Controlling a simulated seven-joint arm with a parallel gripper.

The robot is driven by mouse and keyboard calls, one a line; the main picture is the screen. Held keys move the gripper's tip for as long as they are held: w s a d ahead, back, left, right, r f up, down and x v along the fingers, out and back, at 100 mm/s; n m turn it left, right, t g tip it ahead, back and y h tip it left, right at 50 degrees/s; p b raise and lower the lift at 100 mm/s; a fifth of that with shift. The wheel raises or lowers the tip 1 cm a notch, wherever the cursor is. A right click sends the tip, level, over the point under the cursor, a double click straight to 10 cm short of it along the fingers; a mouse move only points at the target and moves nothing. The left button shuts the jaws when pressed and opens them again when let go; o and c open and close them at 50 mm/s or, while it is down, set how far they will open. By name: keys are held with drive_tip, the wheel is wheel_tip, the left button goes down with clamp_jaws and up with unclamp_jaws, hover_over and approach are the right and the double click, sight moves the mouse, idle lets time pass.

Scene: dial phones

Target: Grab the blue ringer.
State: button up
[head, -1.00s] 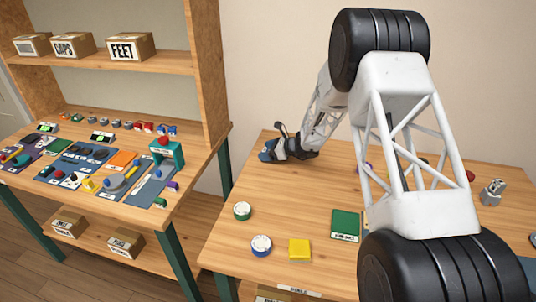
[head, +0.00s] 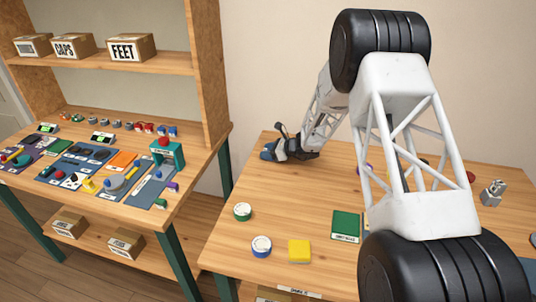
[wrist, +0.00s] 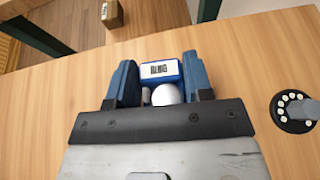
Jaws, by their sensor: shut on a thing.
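The blue ringer (wrist: 160,72) is a small blue block with a white printed label and a rounded white part below it. In the wrist view it sits between the two blue fingers of my gripper (wrist: 157,84), which is shut on it. In the head view my gripper (head: 272,151) is low at the back left corner of the table (head: 225,240). The ringer cannot be made out there. I cannot tell whether it touches the tabletop.
A black dial with white dots (wrist: 296,108) lies right of my gripper in the wrist view. Round blue (head: 261,247) and green (head: 242,211) pieces, a yellow square (head: 299,250) and a green square (head: 346,225) lie nearer the front. A parts-covered workbench (head: 190,195) stands left.

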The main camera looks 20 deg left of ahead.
drive_tip(key=shift+r, duration=0.1)
drive_tip(key=shift+r, duration=0.75)
wheel_tip(320, 180, up, 2)
drive_tip(key=shift+r, duration=0.1)
drive_tip(key=s+d, duration=0.2)
drive_tip(key=s, duration=0.2)
drive_tip(key=s+d, duration=0.2)
drive_tip(key=s, duration=0.3)
drive_tip(key=s+d+r, duration=0.1)
drive_tip(key=s+d, duration=0.2)
drive_tip(key=s, duration=0.2)
drive_tip(key=shift+s, duration=0.1)
drive_tip(key=shift+s+r, duration=0.1)
